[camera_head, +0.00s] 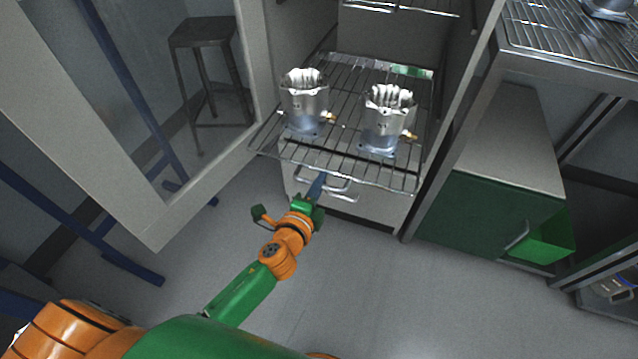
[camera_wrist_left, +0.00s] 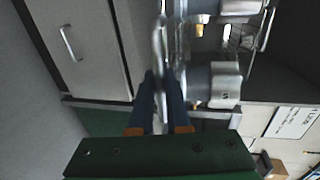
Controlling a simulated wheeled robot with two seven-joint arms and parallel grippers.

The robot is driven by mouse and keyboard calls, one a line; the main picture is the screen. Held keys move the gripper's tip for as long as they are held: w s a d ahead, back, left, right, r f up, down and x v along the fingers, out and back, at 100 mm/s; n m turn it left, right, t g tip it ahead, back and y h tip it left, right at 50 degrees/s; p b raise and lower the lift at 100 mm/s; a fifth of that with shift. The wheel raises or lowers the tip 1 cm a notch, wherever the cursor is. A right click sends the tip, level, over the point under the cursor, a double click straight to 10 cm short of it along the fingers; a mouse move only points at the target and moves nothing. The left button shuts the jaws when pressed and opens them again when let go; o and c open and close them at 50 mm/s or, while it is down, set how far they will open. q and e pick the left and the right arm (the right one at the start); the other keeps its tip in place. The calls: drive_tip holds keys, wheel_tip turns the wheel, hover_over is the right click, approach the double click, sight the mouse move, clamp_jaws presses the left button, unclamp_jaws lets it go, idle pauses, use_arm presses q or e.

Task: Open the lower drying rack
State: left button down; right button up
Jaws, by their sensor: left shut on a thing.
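The lower drying rack (camera_head: 345,143) is a wire shelf in the open cabinet, and its front part sticks out past the cabinet opening. Two silver machined housings, a left one (camera_head: 304,103) and a right one (camera_head: 387,122), stand upright on it. A metal loop handle (camera_head: 343,192) is at its front edge. My left gripper (camera_head: 318,184) reaches it from below left and is shut on the handle. In the left wrist view, the blue fingers (camera_wrist_left: 160,98) close at the blurred handle bar (camera_wrist_left: 160,45). My right gripper is not in view.
An upper rack (camera_head: 405,9) is inside the cabinet above. The open cabinet door (camera_head: 208,172) stands at left, with a stool (camera_head: 202,35) behind it. The floor in front is clear.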

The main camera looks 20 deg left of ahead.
use_arm(q)
drive_tip(key=c, duration=0.9)
unclamp_jaws()
drive_tip(key=v, duration=0.7)
